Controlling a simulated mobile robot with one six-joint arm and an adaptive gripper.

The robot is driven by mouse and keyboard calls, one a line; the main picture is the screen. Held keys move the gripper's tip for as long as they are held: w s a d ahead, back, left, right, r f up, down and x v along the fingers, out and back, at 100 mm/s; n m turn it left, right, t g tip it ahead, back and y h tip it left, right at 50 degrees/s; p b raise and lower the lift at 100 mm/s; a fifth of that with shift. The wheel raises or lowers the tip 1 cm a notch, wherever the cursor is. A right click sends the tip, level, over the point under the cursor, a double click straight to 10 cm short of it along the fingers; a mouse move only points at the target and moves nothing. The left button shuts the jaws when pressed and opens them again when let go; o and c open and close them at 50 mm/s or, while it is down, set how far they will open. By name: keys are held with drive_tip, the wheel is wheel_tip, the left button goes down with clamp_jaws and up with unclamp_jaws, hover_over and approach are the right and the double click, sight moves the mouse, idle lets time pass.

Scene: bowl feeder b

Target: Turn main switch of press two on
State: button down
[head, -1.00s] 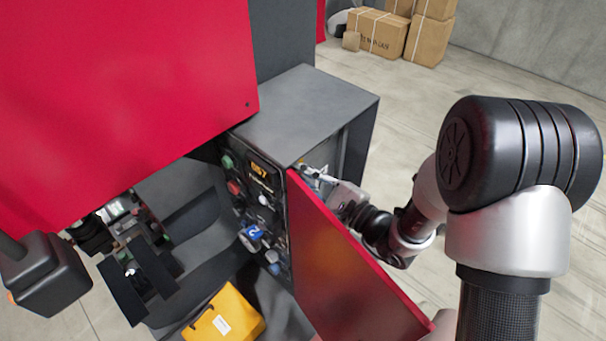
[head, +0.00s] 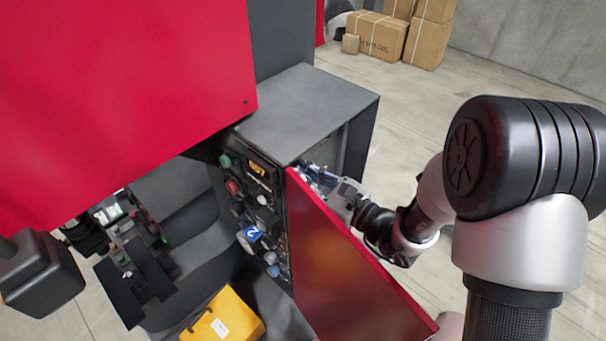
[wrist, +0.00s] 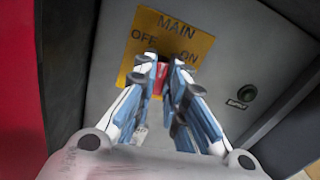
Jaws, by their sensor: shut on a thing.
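The main switch (wrist: 161,80) shows as a small red part on a yellow plate (wrist: 190,45) marked MAIN, with OFF at the left and ON at the right. My gripper (wrist: 162,70) is shut on the switch, its blue and white fingers on either side of it. The fingers cover most of the switch, so I cannot tell which mark it points to. In the head view my gripper (head: 322,178) reaches in behind the open red door, which hides part of it and the switch. A blue tag with a 2 (head: 251,233) is on the press's control panel.
The open red door (head: 350,270) stands close beside my gripper. The grey cabinet (head: 300,105) is behind it. A black round socket (wrist: 246,93) sits right of the plate. A yellow bin (head: 225,315) is below the panel. Cardboard boxes (head: 375,38) stand far back.

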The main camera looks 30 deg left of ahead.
drive_tip(key=m+p, duration=0.2)
drive_tip(key=m, duration=0.8)
drive_tip(key=shift+w, duration=0.2)
drive_tip(key=shift+f+m, duration=0.1)
drive_tip(key=shift+m, duration=0.3)
drive_tip(key=c, duration=1.6)
unclamp_jaws()
drive_tip(key=shift+c, duration=0.2)
drive_tip(key=shift+d, duration=0.15)
drive_tip(key=v, duration=1.2)
